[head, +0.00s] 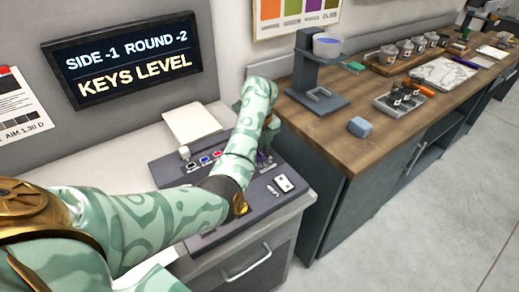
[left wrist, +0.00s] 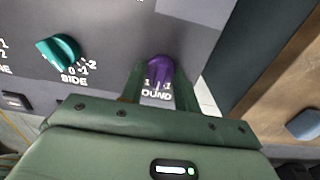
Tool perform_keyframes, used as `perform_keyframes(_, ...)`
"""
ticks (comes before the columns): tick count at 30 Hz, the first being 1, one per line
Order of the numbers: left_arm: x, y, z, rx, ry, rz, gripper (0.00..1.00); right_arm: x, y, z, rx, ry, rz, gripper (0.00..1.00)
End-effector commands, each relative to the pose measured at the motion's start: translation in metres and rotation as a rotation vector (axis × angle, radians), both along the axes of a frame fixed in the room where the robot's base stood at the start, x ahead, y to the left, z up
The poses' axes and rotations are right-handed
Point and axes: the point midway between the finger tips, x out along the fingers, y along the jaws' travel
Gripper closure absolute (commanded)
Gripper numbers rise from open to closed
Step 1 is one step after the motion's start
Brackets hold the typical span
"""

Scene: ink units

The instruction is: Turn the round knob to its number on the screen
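The screen (head: 125,62) reads "SIDE -1 ROUND -2" and "KEYS LEVEL". The purple round knob (left wrist: 160,69) sits on the grey panel, with a partly covered label ending in "OUND" below it. My left gripper (left wrist: 160,75) has one green finger on each side of this knob, seemingly touching it. Its pointer and part of its scale are hard to read. The teal side knob (left wrist: 59,50) stands to the left with its scale beside it. In the head view my left arm covers much of the panel (head: 215,232). My right gripper is not in view.
Small coloured keys (head: 204,160) and a white switch plate (head: 284,183) are on the panel. A wooden counter (head: 385,135) at the right holds a stand (head: 318,75), a blue block (head: 361,127), cups and a metal tray. The floor at the right is clear.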

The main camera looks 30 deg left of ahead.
Motion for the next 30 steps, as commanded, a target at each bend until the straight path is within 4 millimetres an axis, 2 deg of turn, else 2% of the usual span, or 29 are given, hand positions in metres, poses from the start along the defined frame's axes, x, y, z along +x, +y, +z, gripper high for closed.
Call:
perform_keyframes(14, 0.001, 0.0, 0.0, -0.001, -0.002, 0.072, 0.91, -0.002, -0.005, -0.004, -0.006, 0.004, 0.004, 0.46)
perform_keyframes(20, 0.001, -0.001, -0.002, -0.002, -0.001, 0.207, 0.91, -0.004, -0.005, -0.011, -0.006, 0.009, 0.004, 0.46)
perform_keyframes(30, 0.001, -0.001, -0.003, -0.001, 0.0, 0.526, 0.91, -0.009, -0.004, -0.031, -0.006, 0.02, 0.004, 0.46)
